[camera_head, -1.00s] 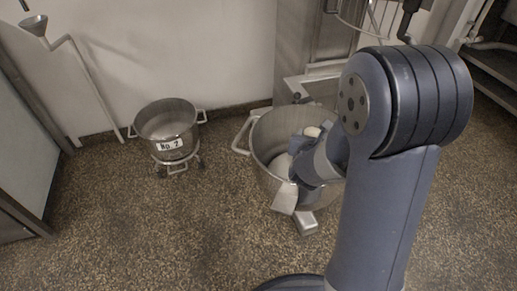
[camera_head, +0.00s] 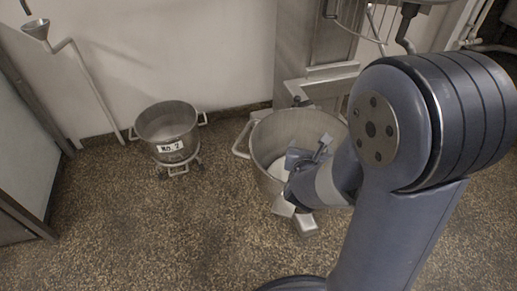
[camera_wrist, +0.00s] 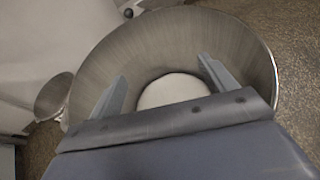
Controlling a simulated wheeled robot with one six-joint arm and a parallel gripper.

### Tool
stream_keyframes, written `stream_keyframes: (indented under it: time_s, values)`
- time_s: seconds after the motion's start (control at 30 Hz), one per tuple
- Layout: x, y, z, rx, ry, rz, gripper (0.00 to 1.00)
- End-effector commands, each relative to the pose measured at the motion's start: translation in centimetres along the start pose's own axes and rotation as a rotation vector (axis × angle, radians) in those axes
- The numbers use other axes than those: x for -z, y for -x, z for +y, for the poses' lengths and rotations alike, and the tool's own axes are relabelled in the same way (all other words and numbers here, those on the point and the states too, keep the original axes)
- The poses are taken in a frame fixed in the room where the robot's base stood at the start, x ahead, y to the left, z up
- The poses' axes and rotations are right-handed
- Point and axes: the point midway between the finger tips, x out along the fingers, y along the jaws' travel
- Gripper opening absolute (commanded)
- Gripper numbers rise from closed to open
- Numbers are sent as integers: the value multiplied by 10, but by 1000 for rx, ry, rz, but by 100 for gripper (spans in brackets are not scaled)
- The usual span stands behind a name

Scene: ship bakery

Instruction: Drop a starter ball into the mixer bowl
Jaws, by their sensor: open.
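The large steel mixer bowl (camera_head: 262,140) stands on the floor at the middle, with my gripper (camera_head: 310,151) over its mouth. In the wrist view, the bowl's wall (camera_wrist: 235,45) surrounds my two fingers. My gripper, also in the wrist view (camera_wrist: 162,70), is open, with the fingers spread apart and nothing held between them. A pale, smooth, round mass (camera_wrist: 172,90) shows low inside the bowl, beyond the fingers; a part of it also shows in the head view (camera_head: 281,166). I cannot make out a separate starter ball on it.
A smaller steel bowl labelled "No. 2" (camera_head: 166,122) stands on a wheeled stand to the left. A steel cabinet or machine column (camera_head: 305,45) rises behind the mixer bowl. A funnel (camera_head: 36,28) with a pipe is at the left wall. The speckled floor (camera_head: 150,235) in front is clear.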

Motion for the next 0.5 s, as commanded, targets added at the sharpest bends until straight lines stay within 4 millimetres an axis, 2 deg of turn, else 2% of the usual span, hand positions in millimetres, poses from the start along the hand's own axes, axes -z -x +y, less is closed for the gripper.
stream_keyframes:
  time_s: [0.03, 0.2, 0.5]
  values:
    - [-2, 12, 1, -4, 0, -1, 80]
    - [-2, 36, 1, -3, 1, 0, 80]
    - [0, 46, 0, 0, 0, 0, 80]
